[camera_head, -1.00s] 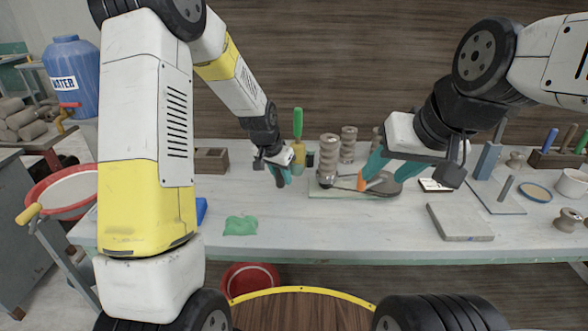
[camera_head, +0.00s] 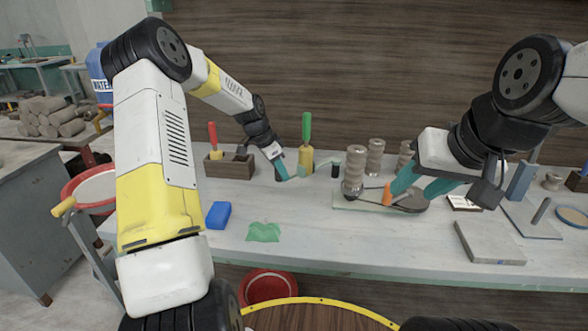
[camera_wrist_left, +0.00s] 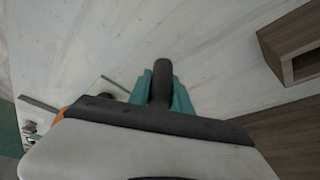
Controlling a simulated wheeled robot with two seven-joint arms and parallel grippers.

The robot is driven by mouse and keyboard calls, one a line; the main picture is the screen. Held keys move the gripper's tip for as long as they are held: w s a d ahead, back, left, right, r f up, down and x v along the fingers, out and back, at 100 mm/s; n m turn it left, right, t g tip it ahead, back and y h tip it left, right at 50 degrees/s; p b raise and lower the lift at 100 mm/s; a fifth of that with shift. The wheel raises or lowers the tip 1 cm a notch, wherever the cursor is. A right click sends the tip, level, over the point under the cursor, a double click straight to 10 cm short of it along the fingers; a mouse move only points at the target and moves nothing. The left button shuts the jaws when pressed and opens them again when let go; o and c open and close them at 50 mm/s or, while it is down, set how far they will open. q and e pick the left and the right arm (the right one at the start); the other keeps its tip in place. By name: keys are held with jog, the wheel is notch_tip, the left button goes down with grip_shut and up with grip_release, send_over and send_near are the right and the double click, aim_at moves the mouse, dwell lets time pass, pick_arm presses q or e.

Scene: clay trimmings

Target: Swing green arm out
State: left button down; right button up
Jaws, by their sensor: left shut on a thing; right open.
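A tool with an upright green handle (camera_head: 307,126) and a yellow lower part (camera_head: 306,160) stands towards the back of the bench. My left gripper (camera_head: 285,172) is just left of it, shut on a dark cylindrical piece, which shows between the teal fingers in the left wrist view (camera_wrist_left: 161,82). A pale green bar (camera_head: 316,163) lies low by the yellow part, towards a dark upright post (camera_head: 335,169); I cannot tell how they join. My right gripper (camera_head: 420,190) is open near an orange piece (camera_head: 387,195) on a plate at right.
Ribbed clay-coloured columns (camera_head: 354,172) stand behind and left of the right gripper. A wooden box (camera_head: 229,168) is left of the left gripper. A blue block (camera_head: 218,215) and a flat green piece (camera_head: 263,233) lie in front. The front middle of the bench is mostly clear.

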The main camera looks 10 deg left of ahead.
pick_arm(q)
jog(key=shift+w+a+m, duration=0.6)
jog(key=shift+w+a, duration=0.15)
jog(key=shift+w, duration=0.3)
jog(key=shift+w+a+r, duration=0.1)
jog(key=c, duration=1.2)
grip_release()
jog(key=shift+w, duration=0.1)
jog(key=shift+o, duration=0.2)
jog(key=v, duration=0.7)
jog(key=shift+a+r, duration=0.25)
jog(key=shift+r, duration=0.05)
